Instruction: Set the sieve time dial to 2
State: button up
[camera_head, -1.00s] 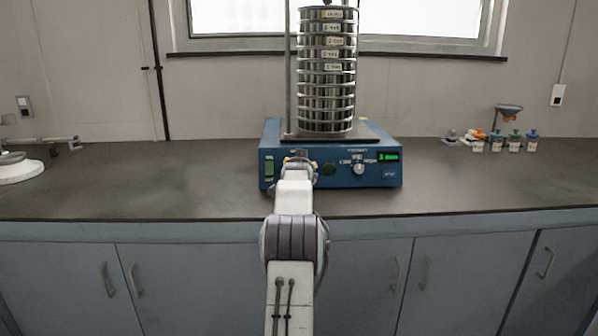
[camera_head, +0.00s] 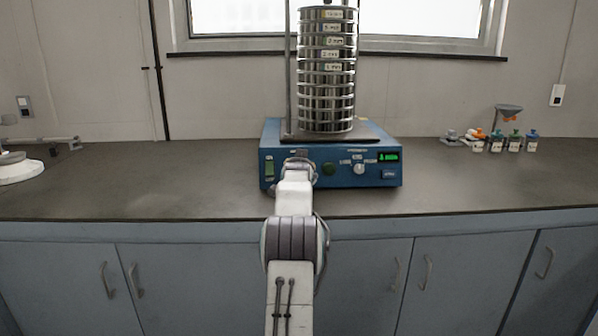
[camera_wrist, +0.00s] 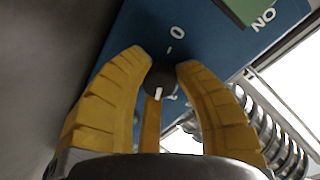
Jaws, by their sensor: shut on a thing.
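The sieve shaker (camera_head: 333,178) is a blue box on the bench with a tall stack of steel sieves (camera_head: 327,85) on top. In the wrist view, the yellow fingers of my gripper (camera_wrist: 160,72) are shut on a dark round dial (camera_wrist: 163,77) with a white pointer line. A white 0 and a tick mark stand on the blue panel (camera_wrist: 205,45) beside the dial; another mark near its other side is partly hidden. In the head view, my gripper (camera_head: 299,168) covers this dial at the panel's left part.
A pale knob (camera_head: 359,169), a dark green round button (camera_head: 329,169) and a green-lit display (camera_head: 388,157) sit right of my gripper. A green switch (camera_head: 269,168) is to its left. The bench (camera_head: 160,180) is clear on both sides nearby.

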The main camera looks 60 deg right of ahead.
grip_shut()
jog(key=shift+r+n+p, duration=0.2)
jog(key=shift+n+p, duration=0.1)
jog(key=shift+p, duration=0.2)
jog(key=n+p, duration=0.1)
jog(key=n, duration=0.3)
jog(key=shift+f, duration=0.15)
jog(key=o, duration=0.8)
grip_release()
jog(key=shift+w, duration=0.1)
jog(key=shift+o, duration=0.2)
jog(key=shift+a, duration=0.1)
jog(key=v, duration=1.1)
jog(key=shift+s+a, duration=0.25)
jog(key=shift+a, duration=0.15)
